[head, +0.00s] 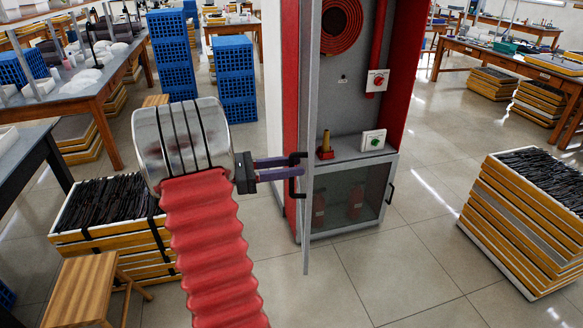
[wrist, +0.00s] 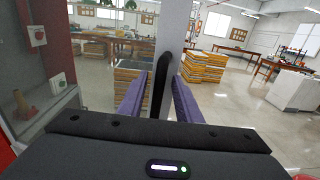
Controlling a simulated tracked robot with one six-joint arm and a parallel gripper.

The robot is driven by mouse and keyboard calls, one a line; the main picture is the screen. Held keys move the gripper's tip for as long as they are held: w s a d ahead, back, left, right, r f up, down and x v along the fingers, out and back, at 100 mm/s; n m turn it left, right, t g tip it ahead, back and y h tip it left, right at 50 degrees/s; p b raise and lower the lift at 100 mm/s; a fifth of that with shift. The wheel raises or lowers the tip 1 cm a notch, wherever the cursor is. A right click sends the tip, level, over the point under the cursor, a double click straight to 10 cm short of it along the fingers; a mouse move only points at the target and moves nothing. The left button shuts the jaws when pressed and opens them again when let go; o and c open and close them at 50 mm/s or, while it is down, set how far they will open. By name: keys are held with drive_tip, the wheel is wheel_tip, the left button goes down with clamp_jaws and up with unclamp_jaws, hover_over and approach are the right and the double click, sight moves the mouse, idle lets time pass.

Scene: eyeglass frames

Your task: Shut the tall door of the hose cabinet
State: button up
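The hose cabinet (head: 350,70) is red and grey, with its tall door (head: 308,110) standing open and seen nearly edge-on in the head view. The door's black bar handle (head: 297,190) faces my gripper (head: 292,168). In the wrist view the handle (wrist: 161,85) stands between my two purple fingers (wrist: 162,88), with the grey door (wrist: 170,35) behind it. The fingers are apart, one on each side of the handle; they do not look closed on it. Any light contact is hard to tell.
Inside are a red hose reel (head: 341,25), a brass nozzle (head: 326,143) and switch boxes. A lower glass door (head: 350,195) is shut. Stacked crates stand left (head: 115,240) and right (head: 525,220); a wooden stool (head: 85,285) is front left. Floor before the cabinet is clear.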

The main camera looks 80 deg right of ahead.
drive_tip(key=shift+s+d, duration=0.15)
drive_tip(key=shift+s, duration=0.15)
drive_tip(key=shift+c, duration=0.4)
clamp_jaws()
